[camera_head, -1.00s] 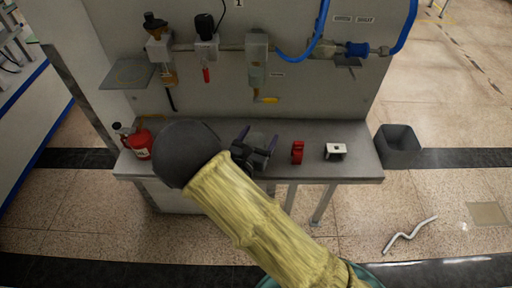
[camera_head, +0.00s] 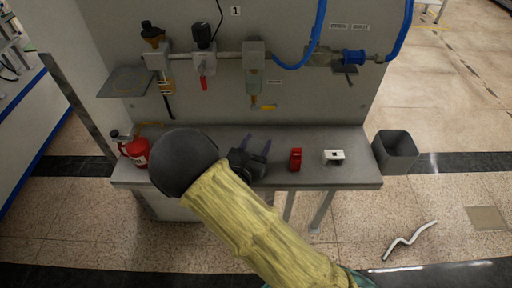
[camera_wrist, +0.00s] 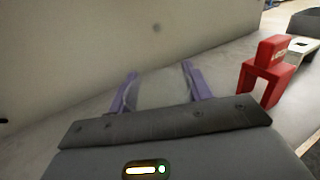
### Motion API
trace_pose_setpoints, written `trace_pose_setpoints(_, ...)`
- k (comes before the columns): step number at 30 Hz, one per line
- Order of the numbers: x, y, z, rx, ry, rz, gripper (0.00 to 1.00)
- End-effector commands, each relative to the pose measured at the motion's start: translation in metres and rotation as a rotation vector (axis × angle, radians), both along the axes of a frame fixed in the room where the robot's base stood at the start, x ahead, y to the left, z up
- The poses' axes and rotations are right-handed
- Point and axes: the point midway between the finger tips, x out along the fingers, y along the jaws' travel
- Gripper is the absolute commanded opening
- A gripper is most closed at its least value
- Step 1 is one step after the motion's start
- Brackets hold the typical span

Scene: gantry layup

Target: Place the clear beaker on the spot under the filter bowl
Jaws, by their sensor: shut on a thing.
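My gripper (camera_head: 257,150) is low over the grey bench (camera_head: 335,175), below the clear filter bowl (camera_head: 254,82) with the yellow tap. In the wrist view its two purple fingers (camera_wrist: 160,84) are shut on the clear beaker (camera_wrist: 158,93), which shows only as a faint transparent shape with curved edges. The beaker is hard to make out in the head view. I cannot tell whether its base touches the bench. The spot under the bowl cannot be made out.
A red block (camera_head: 295,159) and a white bracket (camera_head: 333,157) stand right of my gripper. A red bottle (camera_head: 136,150) stands at the bench's left end. A dark bin (camera_head: 395,152) is beyond the right end.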

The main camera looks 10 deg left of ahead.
Motion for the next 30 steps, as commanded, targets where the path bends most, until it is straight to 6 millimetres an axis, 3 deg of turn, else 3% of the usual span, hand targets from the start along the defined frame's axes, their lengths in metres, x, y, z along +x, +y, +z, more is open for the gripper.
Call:
trace_pose_setpoints(4, -0.003, -0.001, 0.009, 0.004, -0.002, 0.0, 0.24)
trace_pose_setpoints(16, -0.003, 0.0, 0.071, 0.006, -0.002, 0.001, 0.24)
trace_pose_setpoints(30, -0.114, -0.027, 0.066, -0.001, 0.001, 0.005, 0.24)
